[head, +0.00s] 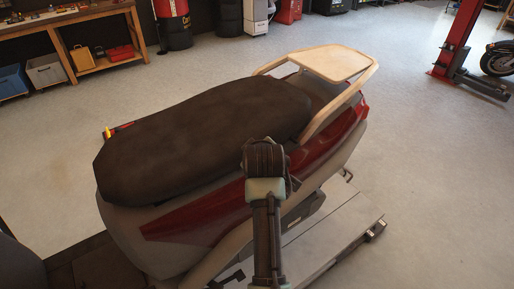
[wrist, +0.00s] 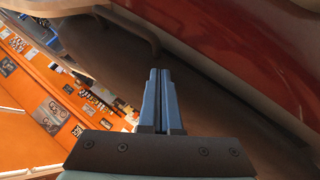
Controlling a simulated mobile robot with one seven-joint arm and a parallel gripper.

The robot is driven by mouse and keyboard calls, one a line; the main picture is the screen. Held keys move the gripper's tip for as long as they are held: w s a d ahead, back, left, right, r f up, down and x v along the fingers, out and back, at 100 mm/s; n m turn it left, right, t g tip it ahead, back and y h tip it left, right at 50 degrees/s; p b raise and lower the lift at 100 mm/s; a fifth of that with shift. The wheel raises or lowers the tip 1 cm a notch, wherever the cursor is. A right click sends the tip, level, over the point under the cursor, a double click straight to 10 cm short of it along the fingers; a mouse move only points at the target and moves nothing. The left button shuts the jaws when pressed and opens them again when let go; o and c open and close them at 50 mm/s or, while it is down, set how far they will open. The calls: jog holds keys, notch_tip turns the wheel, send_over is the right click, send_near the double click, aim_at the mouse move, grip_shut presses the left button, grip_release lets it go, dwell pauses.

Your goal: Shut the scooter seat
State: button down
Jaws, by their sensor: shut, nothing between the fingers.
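The scooter seat (head: 200,135) is a long dark brown pad in the head view. It lies lengthwise along the top of the grey and red scooter body (head: 190,225), with no clear gap at its near edge; whether it is latched cannot be told. My arm reaches up in front of the scooter's near side, and its end overlaps the seat's lower right edge. The fingers are hidden there. In the wrist view my gripper (wrist: 160,72) is shut and empty, its two blue-grey fingers together. A glossy red panel (wrist: 265,50) is close on the right.
A pale wooden rear rack (head: 330,62) rises behind the seat. The scooter is on a grey lift platform (head: 340,240). A workbench (head: 70,25) with bins stands at the back left, a red lift post (head: 462,35) at the right. The floor right of the scooter is clear.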

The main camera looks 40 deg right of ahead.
jog(key=w+b+v, duration=0.1)
jog(key=b+v, duration=0.2)
jog(key=v, duration=0.8)
jog(key=shift+a+r, duration=0.4)
jog(key=shift+r, duration=0.1)
